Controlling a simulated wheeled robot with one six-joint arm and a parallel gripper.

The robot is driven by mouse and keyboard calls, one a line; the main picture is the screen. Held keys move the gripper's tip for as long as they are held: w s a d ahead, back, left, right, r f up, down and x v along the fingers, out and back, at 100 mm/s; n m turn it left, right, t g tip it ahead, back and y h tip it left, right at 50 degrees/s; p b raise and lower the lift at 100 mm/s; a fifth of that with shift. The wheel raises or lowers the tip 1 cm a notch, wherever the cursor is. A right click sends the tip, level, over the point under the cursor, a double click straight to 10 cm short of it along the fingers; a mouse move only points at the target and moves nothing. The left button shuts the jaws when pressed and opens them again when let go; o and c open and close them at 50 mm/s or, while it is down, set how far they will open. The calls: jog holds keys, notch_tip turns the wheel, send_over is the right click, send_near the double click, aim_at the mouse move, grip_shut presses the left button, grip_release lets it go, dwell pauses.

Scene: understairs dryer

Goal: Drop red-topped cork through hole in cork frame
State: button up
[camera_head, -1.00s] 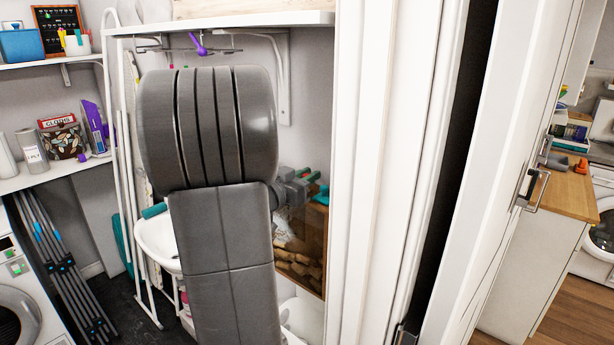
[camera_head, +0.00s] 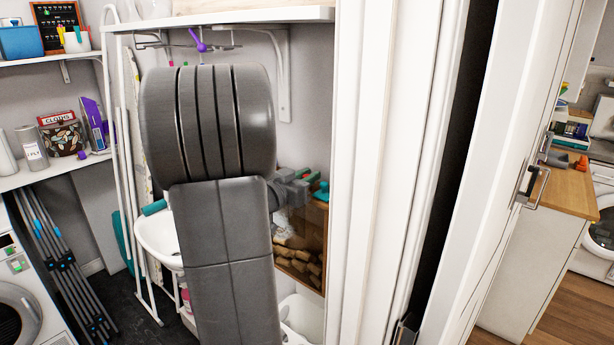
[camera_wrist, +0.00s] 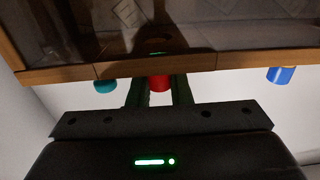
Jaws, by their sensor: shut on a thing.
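The cork frame is a wooden box frame with a clear front (camera_head: 321,235). It stands in the alcove right of my arm in the head view, with several corks (camera_head: 308,268) piled low inside. Its wooden edge (camera_wrist: 225,62) crosses the wrist view. My gripper (camera_wrist: 159,88) is shut on the red-topped cork (camera_wrist: 159,83), whose red end shows between the dark fingers close against that edge. The cork's body is hidden, and I cannot tell whether it is in the hole. In the head view, my gripper (camera_head: 302,178) is at the frame's top, partly hidden by my arm.
A teal piece (camera_wrist: 105,86) and a blue piece (camera_wrist: 281,75) sit by the frame edge in the wrist view. A shelf (camera_head: 230,15) is above my arm. A white door frame (camera_head: 375,170) stands close on the right, and a white basin (camera_head: 158,238) on the left.

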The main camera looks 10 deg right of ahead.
jog(key=shift+f, duration=0.1)
jog(key=o, duration=0.7)
jog(key=b+v, duration=0.1)
jog(key=v, duration=1.3)
jog(key=shift+d+b, duration=0.1)
jog(key=shift+b, duration=0.3)
jog(key=p+x, duration=0.1)
jog(key=x, duration=1.2)
jog(key=shift+w+d+p, duration=0.25)
jog(key=shift+p, duration=0.15)
